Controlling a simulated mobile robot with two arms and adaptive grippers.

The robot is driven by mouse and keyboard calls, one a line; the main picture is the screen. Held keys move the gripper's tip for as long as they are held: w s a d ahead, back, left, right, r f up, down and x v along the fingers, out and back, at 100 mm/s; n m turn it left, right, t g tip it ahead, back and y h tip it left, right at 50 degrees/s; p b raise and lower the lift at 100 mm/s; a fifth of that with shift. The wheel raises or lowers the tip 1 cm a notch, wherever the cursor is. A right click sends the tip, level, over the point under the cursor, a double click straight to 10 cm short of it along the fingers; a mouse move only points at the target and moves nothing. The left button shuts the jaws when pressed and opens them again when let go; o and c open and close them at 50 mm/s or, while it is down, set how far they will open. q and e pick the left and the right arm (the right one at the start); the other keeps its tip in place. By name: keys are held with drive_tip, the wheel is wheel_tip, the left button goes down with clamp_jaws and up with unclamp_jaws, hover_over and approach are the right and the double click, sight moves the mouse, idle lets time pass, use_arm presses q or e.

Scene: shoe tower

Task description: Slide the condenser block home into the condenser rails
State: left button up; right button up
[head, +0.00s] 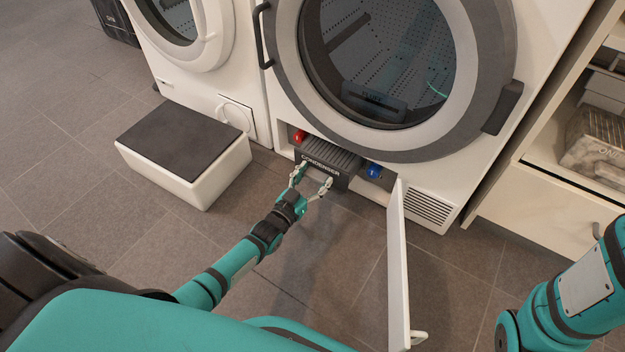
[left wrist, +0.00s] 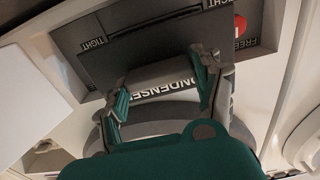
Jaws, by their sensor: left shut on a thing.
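The dark grey condenser block (head: 338,158), lettered CONDENSER, is at the low opening of the dryer under its round door. Its ribbed top and front stick out of the opening, and its rear end is hidden inside. My left gripper (head: 313,179) is shut on the block's front handle. In the left wrist view my left gripper (left wrist: 162,82) has its fingers at either side of the handle, and the block (left wrist: 152,62) shows behind with its lettering partly covered. The condenser rails are hidden. My right gripper is out of view; only its arm shows at the right.
A red lever (head: 299,136) and a blue lever (head: 374,170) flank the opening. The white flap (head: 398,270) stands open at the right. A white box with a dark top (head: 190,160) stands at the left. Open tiled floor lies in front.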

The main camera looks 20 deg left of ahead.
sight(320, 170)
use_arm(q)
drive_tip(key=shift+w+d+r+b, duration=0.15)
drive_tip(key=shift+w+b, duration=0.45)
drive_tip(key=shift+w, duration=0.65)
drive_tip(key=shift+w+d+b, duration=0.2)
drive_tip(key=shift+w+b, duration=0.4)
drive_tip(key=shift+w, duration=0.6)
drive_tip(key=shift+w+d+b, duration=0.2)
drive_tip(key=shift+w+b, duration=0.6)
drive_tip(key=shift+w, duration=0.5)
drive_tip(key=shift+w+d+b, duration=0.15)
drive_tip(key=shift+w+b, duration=0.65)
drive_tip(key=shift+w, duration=0.45)
